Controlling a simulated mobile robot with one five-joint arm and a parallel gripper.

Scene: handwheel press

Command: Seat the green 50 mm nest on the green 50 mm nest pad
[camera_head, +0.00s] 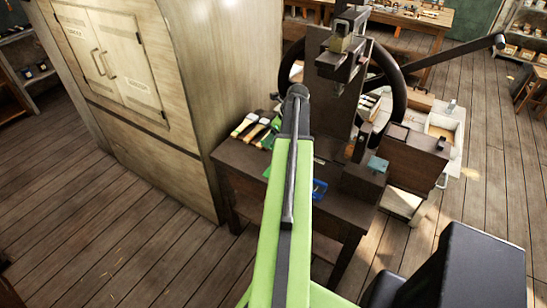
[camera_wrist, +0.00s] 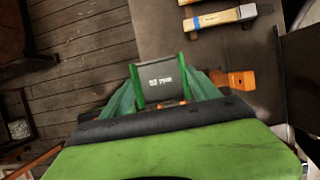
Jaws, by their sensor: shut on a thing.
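The green 50 mm nest (camera_wrist: 160,78), a dark grey block face with green side walls and a small white marking, shows in the wrist view. My gripper (camera_wrist: 163,97) is shut on it, with a green finger on either side. The nest appears beside the bench edge, with floor to its left and the brown bench top to its right; its height above the bench is unclear. In the head view my arm hides the gripper and the nest. I cannot make out the green 50 mm nest pad in either view.
The press (camera_head: 340,75) with its large handwheel stands on the dark bench (camera_head: 240,165). Brushes or tools (camera_head: 255,127) lie at the bench's left. A blue piece (camera_head: 320,188) lies near the front. An orange piece (camera_wrist: 240,80) lies right of the nest. A cabinet (camera_head: 170,80) stands left.

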